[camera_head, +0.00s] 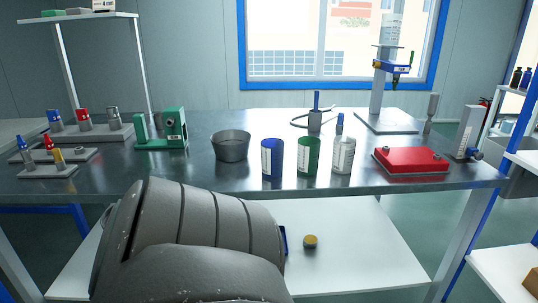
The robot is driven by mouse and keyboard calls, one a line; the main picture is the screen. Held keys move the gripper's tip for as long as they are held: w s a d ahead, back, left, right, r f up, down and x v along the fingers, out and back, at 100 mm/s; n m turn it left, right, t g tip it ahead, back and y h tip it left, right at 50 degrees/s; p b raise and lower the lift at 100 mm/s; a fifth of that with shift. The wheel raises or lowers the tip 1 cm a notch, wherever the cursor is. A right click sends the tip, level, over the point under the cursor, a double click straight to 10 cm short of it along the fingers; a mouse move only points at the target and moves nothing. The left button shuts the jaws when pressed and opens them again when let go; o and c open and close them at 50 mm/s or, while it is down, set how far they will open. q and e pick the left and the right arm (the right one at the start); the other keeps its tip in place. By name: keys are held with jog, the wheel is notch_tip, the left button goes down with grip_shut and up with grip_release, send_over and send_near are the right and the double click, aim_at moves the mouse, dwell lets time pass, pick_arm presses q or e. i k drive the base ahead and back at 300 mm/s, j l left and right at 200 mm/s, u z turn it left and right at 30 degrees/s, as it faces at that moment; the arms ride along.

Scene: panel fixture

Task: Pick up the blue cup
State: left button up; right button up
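The blue cup (272,158) stands upright near the front edge of the dark metal table (215,184). It has a pale label on its left side. A green cup (308,156) stands just to its right, with a white-grey cup (342,155) beyond that. Nothing is touching the blue cup from above. A large grey link of my own arm fills the lower left and middle of the view, below and in front of the cup. Neither of my grippers shows.
A grey bowl (231,147) stands left of the blue cup. A green device (162,130) and racks with coloured-top parts lie further left. A red box (411,160) and a stand (378,95) are at right. A yellow-topped piece (310,242) lies on the lower shelf.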

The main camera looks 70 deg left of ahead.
aim_at(271, 149)
jog(key=u, duration=2.05)
